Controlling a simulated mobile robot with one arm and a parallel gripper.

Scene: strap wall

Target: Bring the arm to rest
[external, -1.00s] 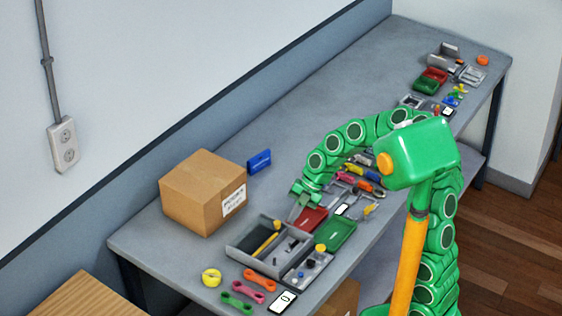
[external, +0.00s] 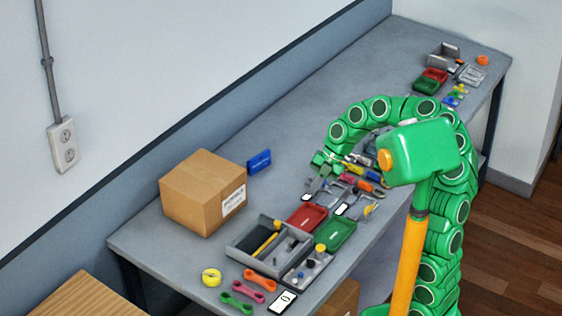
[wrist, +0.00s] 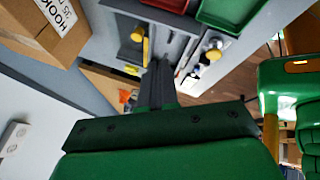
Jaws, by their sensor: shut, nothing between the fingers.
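My green arm curves over the right part of the bench, and my gripper (external: 314,184) is above the bench top, behind the red tray (external: 307,217). In the wrist view my gripper's dark fingers (wrist: 158,82) are together with nothing between them. The fingertips are small in the external view. The grey bench (external: 345,80) lies below and around the arm. Some tools under the arm are partly hidden by it.
A cardboard box (external: 203,192) and a blue item (external: 259,161) stand near the wall. A grey tray (external: 240,254), a green tray (external: 335,233) and several coloured straps lie at the near end. The bench's middle back is clear.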

